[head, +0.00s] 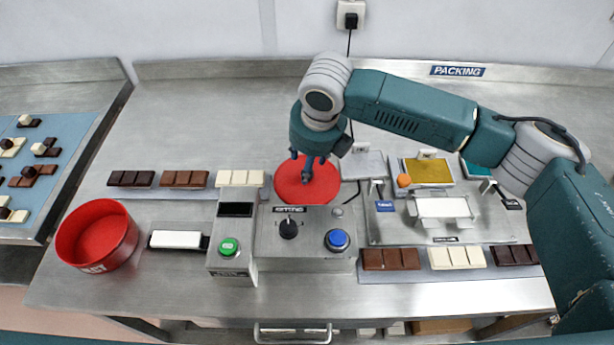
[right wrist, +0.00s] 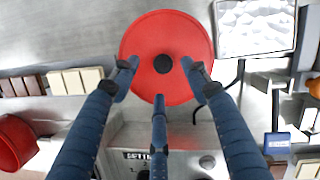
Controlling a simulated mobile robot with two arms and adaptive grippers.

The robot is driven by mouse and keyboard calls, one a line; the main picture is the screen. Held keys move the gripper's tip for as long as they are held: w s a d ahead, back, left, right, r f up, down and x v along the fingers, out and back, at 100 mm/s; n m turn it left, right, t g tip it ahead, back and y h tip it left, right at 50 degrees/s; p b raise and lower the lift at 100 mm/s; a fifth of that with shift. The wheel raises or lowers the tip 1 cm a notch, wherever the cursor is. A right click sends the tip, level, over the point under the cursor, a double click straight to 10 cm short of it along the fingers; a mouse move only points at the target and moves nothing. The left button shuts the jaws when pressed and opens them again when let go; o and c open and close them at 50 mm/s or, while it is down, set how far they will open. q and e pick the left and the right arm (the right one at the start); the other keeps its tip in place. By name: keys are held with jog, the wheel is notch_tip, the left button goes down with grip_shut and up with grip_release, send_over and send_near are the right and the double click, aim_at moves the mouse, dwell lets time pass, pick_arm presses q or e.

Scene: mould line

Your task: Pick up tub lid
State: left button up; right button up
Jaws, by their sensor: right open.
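The tub lid (head: 292,188) is a flat red disc lying on the worktop behind the dial box. In the right wrist view the lid (right wrist: 166,35) shows a small dark knob at its centre. My right gripper (head: 308,172) is over the lid, fingers pointing down, open and empty. In the right wrist view the gripper's fingers (right wrist: 161,82) spread around the near part of the lid, with the knob just beyond them; I cannot tell whether they touch it. The open red tub (head: 72,236) stands at the left. My left gripper is not in view.
The dial box (head: 266,245) with a blue button stands in front of the lid, beside a green-button box (head: 230,262). Chocolate bars (head: 184,179) lie to the left. A fixture plate (head: 400,228) is at right. The worktop behind is clear.

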jog(key=shift+d+p+x, duration=0.1)
jog(key=shift+p+x, duration=0.25)
jog(key=shift+x, duration=0.8)
jog(key=shift+d+p+x, duration=0.15)
jog(key=shift+p+x, duration=0.15)
jog(key=shift+x, duration=0.85)
jog(key=shift+c, duration=0.3)
grip_shut()
